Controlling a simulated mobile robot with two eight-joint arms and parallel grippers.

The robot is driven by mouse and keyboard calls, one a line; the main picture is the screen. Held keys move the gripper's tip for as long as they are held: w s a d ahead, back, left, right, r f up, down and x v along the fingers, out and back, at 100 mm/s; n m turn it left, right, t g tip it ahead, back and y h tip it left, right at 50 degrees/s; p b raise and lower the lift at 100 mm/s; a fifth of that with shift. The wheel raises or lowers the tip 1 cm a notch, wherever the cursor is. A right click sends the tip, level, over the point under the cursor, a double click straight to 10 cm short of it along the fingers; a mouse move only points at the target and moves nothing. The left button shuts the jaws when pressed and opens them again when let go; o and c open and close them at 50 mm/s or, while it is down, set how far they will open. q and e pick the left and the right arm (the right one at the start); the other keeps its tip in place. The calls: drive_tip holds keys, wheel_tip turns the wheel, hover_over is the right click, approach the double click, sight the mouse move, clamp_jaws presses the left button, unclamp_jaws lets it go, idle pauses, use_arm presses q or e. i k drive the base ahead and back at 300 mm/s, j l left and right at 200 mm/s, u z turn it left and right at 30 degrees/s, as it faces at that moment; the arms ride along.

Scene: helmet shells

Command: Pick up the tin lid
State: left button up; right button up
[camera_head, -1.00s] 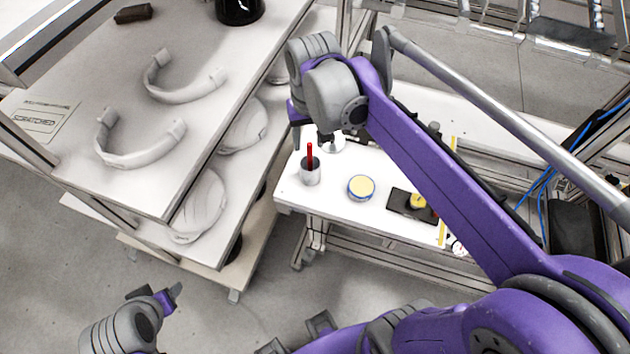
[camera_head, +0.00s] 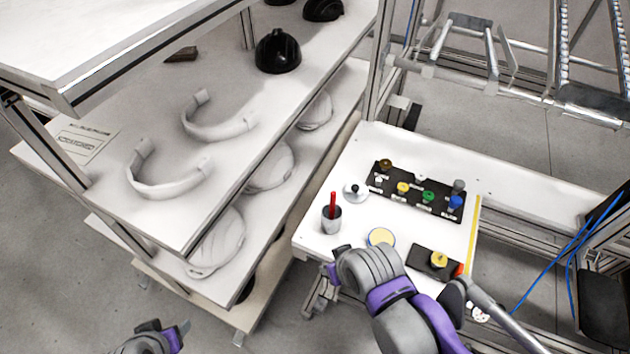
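A white round disc with a black knob (camera_head: 354,190), which looks like a lid, lies flat on the white worktable. A round tin-like piece (camera_head: 381,237) with a pale yellow top and blue rim lies nearer; I cannot tell whether it is a tin or its lid. My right gripper (camera_head: 335,276) is at the table's front edge, just nearer than the yellow-topped piece, its fingers mostly hidden by my wrist. Nothing shows held in it. My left gripper (camera_head: 178,334) is low at the bottom left, over the floor, away from the table; its opening is unclear.
A grey cup (camera_head: 331,219) with a red stick stands left of the yellow-topped piece. A black board (camera_head: 415,192) with coloured knobs lies behind. A dark box (camera_head: 435,263) with a yellow button is at the right. A shelf (camera_head: 240,190) with white shells stands left.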

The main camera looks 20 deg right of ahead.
sight(354, 192)
drive_tip(key=z, duration=1.6)
